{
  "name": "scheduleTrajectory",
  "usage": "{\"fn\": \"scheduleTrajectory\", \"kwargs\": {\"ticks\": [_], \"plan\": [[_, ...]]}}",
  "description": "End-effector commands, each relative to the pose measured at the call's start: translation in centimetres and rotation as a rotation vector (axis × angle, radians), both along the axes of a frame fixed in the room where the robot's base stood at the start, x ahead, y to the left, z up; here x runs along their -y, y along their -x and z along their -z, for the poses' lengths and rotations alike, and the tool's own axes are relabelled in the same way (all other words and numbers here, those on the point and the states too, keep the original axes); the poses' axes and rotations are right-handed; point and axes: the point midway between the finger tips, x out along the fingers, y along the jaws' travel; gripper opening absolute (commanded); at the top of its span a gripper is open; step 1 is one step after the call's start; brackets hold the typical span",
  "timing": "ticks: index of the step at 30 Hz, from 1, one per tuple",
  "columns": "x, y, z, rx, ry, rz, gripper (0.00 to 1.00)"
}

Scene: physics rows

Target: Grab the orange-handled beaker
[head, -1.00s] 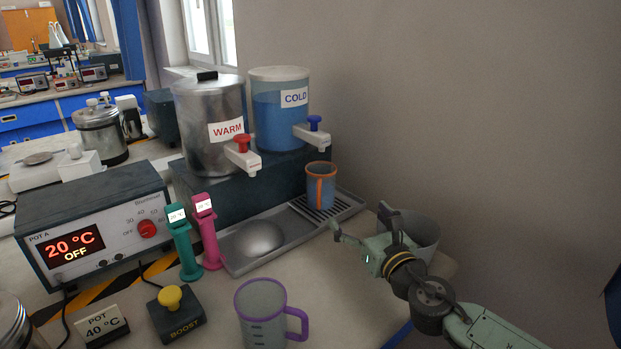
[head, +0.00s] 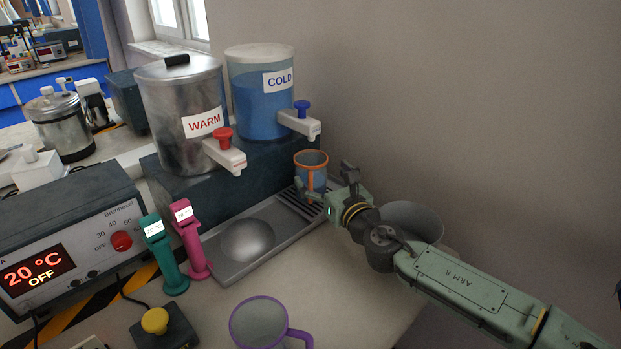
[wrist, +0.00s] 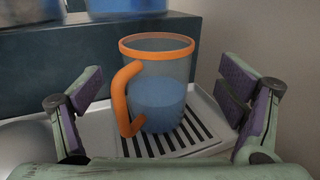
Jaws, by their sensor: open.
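The orange-handled beaker (head: 318,180) stands upright on the drip tray's grate, below the cold dispenser. In the wrist view the beaker (wrist: 172,95) is clear with an orange rim, and blue liquid fills its lower part. Its orange handle (wrist: 122,98) faces left and toward the camera. My gripper (head: 332,197) is right in front of the beaker and partly covers it in the head view. In the wrist view my gripper (wrist: 164,100) is open, with one purple-padded finger on each side and the beaker between them and a little beyond. I see gaps at both sides of it.
The cold dispenser (head: 262,115) and warm dispenser (head: 165,125) stand on a dark block behind. A purple-handled beaker (head: 258,322) stands in front. A grey bowl-like container (head: 425,218) is behind my arm. Wall on the right.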

Motion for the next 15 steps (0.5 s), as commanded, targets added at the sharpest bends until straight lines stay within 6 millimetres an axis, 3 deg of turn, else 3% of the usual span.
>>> {"fn": "scheduleTrajectory", "kwargs": {"ticks": [9,15], "plan": [[-2.2,-3.6,-0.4,0.000,-0.001,0.000,0.88],[-2.6,-4.6,-0.1,0.000,-0.001,0.001,0.88]]}}
